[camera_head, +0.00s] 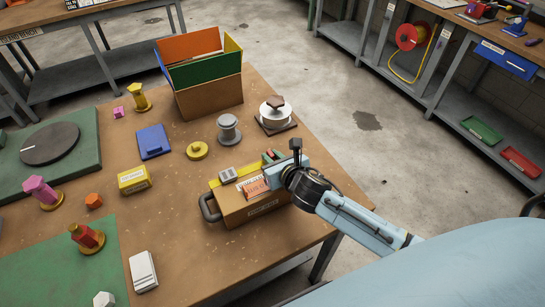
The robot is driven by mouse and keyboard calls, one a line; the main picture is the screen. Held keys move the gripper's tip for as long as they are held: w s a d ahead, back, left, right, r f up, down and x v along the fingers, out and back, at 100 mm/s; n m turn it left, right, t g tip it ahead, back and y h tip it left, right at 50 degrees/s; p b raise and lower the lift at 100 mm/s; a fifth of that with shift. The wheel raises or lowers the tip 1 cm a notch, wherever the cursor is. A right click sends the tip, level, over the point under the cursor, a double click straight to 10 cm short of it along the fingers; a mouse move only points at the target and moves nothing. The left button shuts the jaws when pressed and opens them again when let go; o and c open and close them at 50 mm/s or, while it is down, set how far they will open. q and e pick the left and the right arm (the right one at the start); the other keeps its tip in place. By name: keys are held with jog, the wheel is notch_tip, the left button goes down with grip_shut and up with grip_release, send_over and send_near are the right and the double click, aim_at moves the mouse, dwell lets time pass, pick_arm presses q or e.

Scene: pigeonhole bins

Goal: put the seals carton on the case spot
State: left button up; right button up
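A brown open case (250,212) with a dark handle stands near the table's right edge. A carton with an orange-red label (252,188) sits in it, close to my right gripper (268,167). A yellow carton with a pale label (134,180) lies on the table to the left of the case. The print is too small to read, so I cannot tell which carton is the seals one. My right gripper is low over the right part of the case. Its fingers are largely hidden, and I cannot tell if it holds anything. My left gripper is out of view.
A grey spool (229,129), a white round piece on a dark base (276,117), a yellow knob (197,150) and a blue box (154,142) stand around. A white box (143,271) lies in front; table between it and the case is clear.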

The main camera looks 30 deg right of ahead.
jog(key=o, duration=0.6)
jog(key=shift+c, duration=0.2)
jog(key=shift+f, duration=0.1)
jog(key=shift+s, duration=0.15)
jog(key=shift+v, duration=3.65)
